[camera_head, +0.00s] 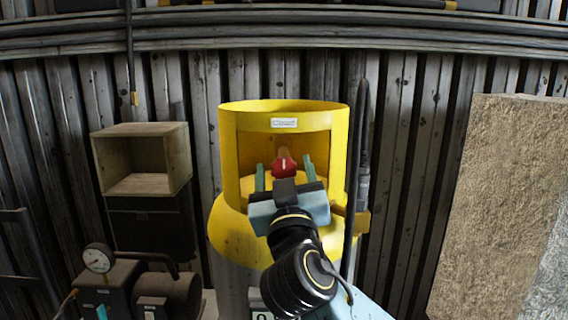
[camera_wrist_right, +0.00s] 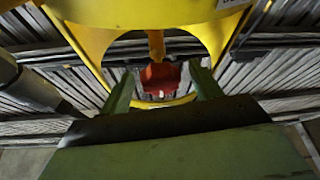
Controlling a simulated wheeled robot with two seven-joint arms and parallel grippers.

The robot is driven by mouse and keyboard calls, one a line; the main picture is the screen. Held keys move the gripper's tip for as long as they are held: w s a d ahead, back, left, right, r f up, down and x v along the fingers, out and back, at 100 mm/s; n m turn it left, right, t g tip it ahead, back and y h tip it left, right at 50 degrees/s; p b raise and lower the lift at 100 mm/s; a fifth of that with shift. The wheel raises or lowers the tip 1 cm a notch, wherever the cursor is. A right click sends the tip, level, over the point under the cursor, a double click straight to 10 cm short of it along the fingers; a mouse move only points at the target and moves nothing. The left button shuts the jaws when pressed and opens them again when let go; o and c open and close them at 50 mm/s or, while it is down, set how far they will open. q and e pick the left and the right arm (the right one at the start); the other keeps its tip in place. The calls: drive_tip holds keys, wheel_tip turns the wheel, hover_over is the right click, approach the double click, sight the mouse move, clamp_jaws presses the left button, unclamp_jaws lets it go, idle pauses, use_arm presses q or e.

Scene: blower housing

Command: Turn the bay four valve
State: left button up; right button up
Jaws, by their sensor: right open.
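The valve shows a red knob (camera_head: 284,165) with a pale mark, on a brass stem, inside the opening of a yellow housing (camera_head: 232,190) that tops a grey cylinder. A small white label on the housing's upper rim seems to read "Closed". My right gripper (camera_head: 285,174) is open in front of the opening, with its green fingers to either side of the knob. In the right wrist view the red knob (camera_wrist_right: 160,78) lies between and beyond the open fingertips (camera_wrist_right: 160,80). I cannot tell any contact. My left gripper is not in view.
A wooden open box (camera_head: 145,165) stands at left on a dark cabinet. A pressure gauge (camera_head: 99,258) sits on machinery at lower left. A dark hose (camera_head: 361,140) hangs close to the housing's right side. A rough tan panel (camera_head: 500,190) stands at right.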

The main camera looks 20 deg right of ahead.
drive_tip(key=shift+w+d+r, duration=0.1)
drive_tip(key=shift+w+r, duration=0.1)
drive_tip(key=shift+w, duration=0.3)
drive_tip(key=c, duration=1)
drive_tip(key=shift+o, duration=0.2)
